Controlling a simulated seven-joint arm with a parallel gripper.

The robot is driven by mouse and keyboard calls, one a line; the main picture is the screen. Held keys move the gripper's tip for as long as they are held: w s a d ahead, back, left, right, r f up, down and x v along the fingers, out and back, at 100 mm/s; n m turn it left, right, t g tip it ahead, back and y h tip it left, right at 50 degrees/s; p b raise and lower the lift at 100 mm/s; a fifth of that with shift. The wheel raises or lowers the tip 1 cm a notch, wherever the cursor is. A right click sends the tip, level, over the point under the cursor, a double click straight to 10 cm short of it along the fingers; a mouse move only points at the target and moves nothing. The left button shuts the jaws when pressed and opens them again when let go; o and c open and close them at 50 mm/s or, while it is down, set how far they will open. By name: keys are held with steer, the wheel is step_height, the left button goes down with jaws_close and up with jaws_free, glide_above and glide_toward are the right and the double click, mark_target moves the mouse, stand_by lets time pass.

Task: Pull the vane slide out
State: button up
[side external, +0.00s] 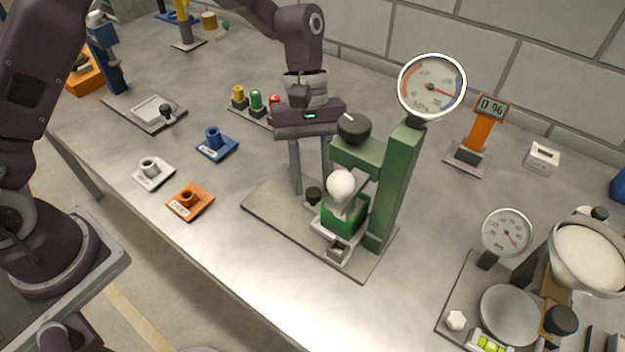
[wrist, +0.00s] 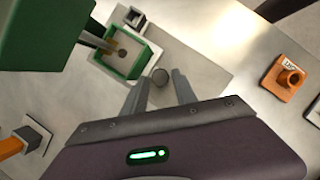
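The green vane stand (side external: 392,190) stands on a grey base plate, with a dial gauge (side external: 432,87) on top. A green sand box (side external: 345,215) sits at its foot; in the wrist view the box (wrist: 125,52) is open and holds light sand with a shaft going down into it. A small dark round knob (side external: 313,195), perhaps the slide's handle, is beside the box. My gripper (side external: 312,187) points down over the plate, open and empty. In the wrist view the knob (wrist: 160,75) lies between its spread fingertips; contact cannot be told.
A black dial (side external: 354,127) and white ball (side external: 341,184) are on the stand close to my gripper. Orange (side external: 190,201), white (side external: 153,172) and blue (side external: 216,147) holders lie to the left. Colored buttons (side external: 257,100) are behind. The front table strip is clear.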

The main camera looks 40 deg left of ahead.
steer(key=shift+s+d+f, duration=0.15)
steer(key=shift+f, duration=0.4)
jaws_close()
steer(key=shift+r, duration=0.1)
stand_by(0.9)
